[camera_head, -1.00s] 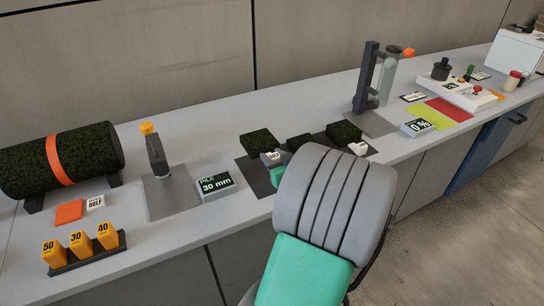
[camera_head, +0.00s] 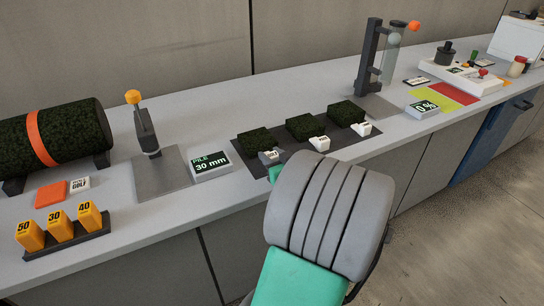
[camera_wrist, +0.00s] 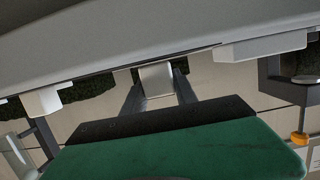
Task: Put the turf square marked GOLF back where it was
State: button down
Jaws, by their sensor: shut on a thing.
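Three dark green turf squares sit in a row on a dark mat (camera_head: 236,152) in the head view: a left one (camera_head: 255,140), a middle one (camera_head: 303,127) and a right one (camera_head: 346,113). Each has a small tab in front; the tab lettering is too small to read. My gripper (camera_head: 268,160) is at the left square's tab. In the wrist view, my gripper (camera_wrist: 158,88) has its fingers on both sides of a pale tab (camera_wrist: 157,77). The left square appears to rest on the mat.
A GOLF card (camera_head: 80,184) lies beside an orange square (camera_head: 50,194) at left. A turf roll (camera_head: 60,145), an orange-topped lever stand (camera_head: 146,135) and a PILE 30 mm display (camera_head: 210,166) stand left of the mat. A tube stand (camera_head: 374,60) is to the right.

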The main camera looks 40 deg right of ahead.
jog(key=shift+f+b, duration=0.3)
dwell(0.4)
jog(key=c, duration=0.6)
grip_release()
jog(key=v, duration=0.8)
jog(key=shift+d+f, duration=0.1)
